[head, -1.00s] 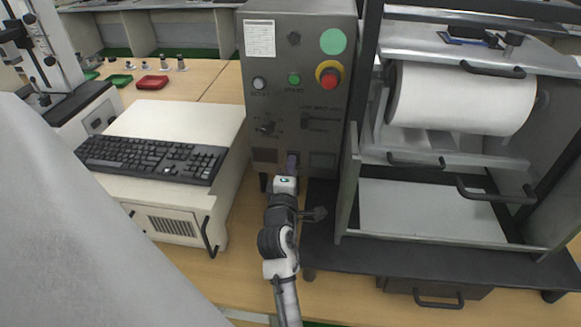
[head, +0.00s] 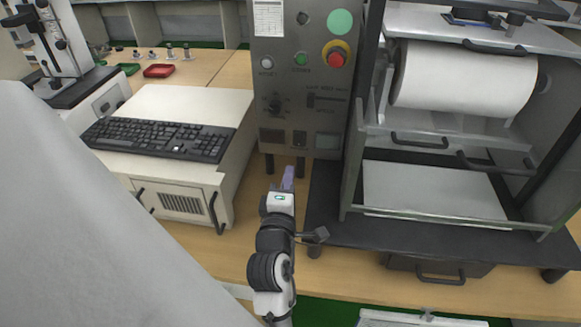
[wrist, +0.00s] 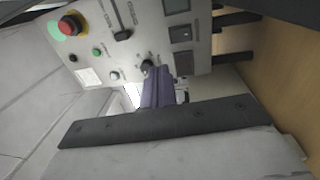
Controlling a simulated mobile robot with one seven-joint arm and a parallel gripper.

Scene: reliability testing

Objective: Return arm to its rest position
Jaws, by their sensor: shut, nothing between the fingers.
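My arm reaches up from the bottom centre of the head view, and my gripper (head: 288,172) points at the lower front of a grey control panel (head: 290,85). The purple fingers are together with nothing between them. They also show in the wrist view (wrist: 158,90), in front of the panel (wrist: 135,35). The gripper looks apart from the panel in the head view, over the wooden table (head: 240,235).
A white case (head: 185,100) with a black keyboard (head: 160,138) stands to the left. A machine with a white roll (head: 462,80) stands to the right on a dark base (head: 430,237). A red emergency button (head: 336,58) is on the panel. A pale grey surface fills the lower left.

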